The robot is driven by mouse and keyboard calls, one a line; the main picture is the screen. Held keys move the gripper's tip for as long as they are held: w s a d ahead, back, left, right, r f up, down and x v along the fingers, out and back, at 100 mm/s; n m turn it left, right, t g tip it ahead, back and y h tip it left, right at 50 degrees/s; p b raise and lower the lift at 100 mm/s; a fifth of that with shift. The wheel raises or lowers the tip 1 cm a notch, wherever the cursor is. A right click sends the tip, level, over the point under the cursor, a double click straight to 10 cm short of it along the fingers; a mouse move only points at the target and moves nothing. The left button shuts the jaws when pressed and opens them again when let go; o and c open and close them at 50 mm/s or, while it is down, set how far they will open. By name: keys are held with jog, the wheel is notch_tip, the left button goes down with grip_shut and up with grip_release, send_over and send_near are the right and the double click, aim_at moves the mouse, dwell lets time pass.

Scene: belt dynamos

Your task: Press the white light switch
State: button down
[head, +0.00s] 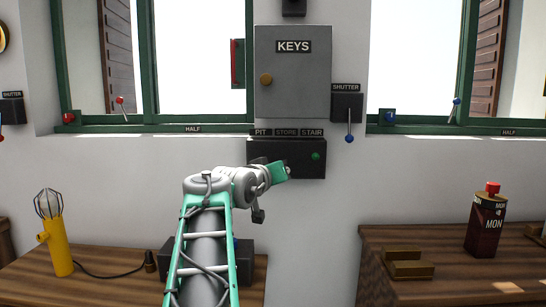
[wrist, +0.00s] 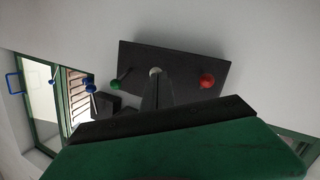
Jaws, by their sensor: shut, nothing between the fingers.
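The black switch panel (head: 260,150) is on the wall under the KEYS cabinet, below labels reading PIT, STORE and STAIR. In the wrist view the panel (wrist: 180,57) carries a green knob (wrist: 117,84), the white switch (wrist: 155,71) in the middle and a red knob (wrist: 207,80). The green knob (head: 316,155) also shows in the head view; the red one is hidden there behind my arm. My gripper (head: 287,170) is shut and empty, in front of the panel's middle. In the wrist view its fingertips (wrist: 156,78) overlap the white switch's lower part. I cannot tell whether they touch it.
The grey KEYS cabinet (head: 293,75) hangs just above the panel. A shutter box (head: 346,103) with a blue-knobbed lever (head: 349,138) is close on the right. Below are wooden benches with a yellow lamp (head: 58,245) and a dark red can (head: 486,225).

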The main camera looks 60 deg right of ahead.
jog(key=a+r, duration=0.2)
jog(key=a, duration=1)
jog(key=shift+a+p, duration=0.3)
jog(key=shift+a, duration=0.05)
jog(key=shift+w, duration=0.1)
